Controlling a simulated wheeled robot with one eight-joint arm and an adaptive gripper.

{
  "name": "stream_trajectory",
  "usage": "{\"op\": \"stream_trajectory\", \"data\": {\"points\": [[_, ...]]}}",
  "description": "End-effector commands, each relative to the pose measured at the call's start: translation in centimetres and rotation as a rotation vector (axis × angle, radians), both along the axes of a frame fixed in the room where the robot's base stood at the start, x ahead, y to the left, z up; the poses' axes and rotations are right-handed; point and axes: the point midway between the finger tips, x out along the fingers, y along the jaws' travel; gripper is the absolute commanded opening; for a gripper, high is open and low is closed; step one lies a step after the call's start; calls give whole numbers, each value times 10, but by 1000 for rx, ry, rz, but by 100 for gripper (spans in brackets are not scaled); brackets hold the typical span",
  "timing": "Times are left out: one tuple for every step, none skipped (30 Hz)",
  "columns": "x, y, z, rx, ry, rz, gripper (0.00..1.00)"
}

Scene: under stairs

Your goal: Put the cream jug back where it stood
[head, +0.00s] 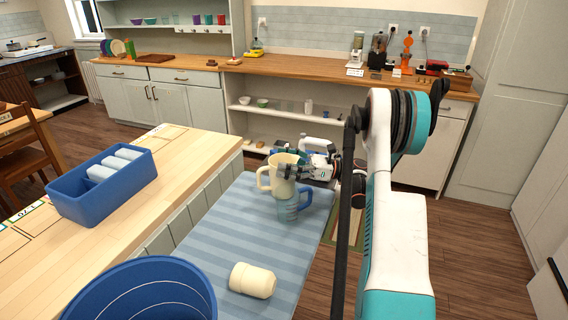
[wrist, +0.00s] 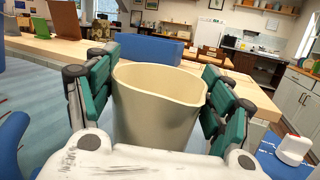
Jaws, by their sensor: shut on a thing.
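The cream jug (head: 282,172) is upright between the fingers of my gripper (head: 298,170), with its handle to the left. In the wrist view the fingers of my gripper (wrist: 160,85) are closed on both sides of the jug (wrist: 155,112), and its open top looks empty. In the head view it overlaps the top of a translucent blue mug (head: 289,209) on the blue striped cloth (head: 215,236). I cannot tell whether the jug touches the mug.
A cream cup (head: 253,280) lies on its side on the cloth, near a round blue tub (head: 140,290). A blue bin (head: 104,192) holding pale blue things stands on the wooden counter (head: 180,160) at left. The cloth between tub and mug is mostly clear.

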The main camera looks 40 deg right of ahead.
Motion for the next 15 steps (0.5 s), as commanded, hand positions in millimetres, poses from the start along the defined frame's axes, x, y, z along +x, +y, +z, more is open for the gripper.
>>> {"op": "stream_trajectory", "data": {"points": [[0, 0, -2, 1, -1, 0, 15], [0, 0, -3, 1, -1, 0, 15], [0, 0, -3, 0, 0, 0, 79], [0, 0, -3, 0, 0, 0, 86], [0, 0, -3, 0, 0, 0, 92], [0, 0, -2, 0, 0, 0, 94], [0, 0, -2, 0, 0, 0, 94], [0, 0, -2, 0, 0, 0, 94], [0, 0, -2, 0, 0, 0, 94], [0, 0, -2, 0, 0, 0, 94], [0, 0, -2, 0, 0, 0, 94], [0, 0, -2, 0, 0, 0, 94], [0, 0, -2, 0, 0, 0, 94], [0, 0, -2, 0, 0, 0, 94], [0, 0, -2, 0, 0, 0, 94]]}}
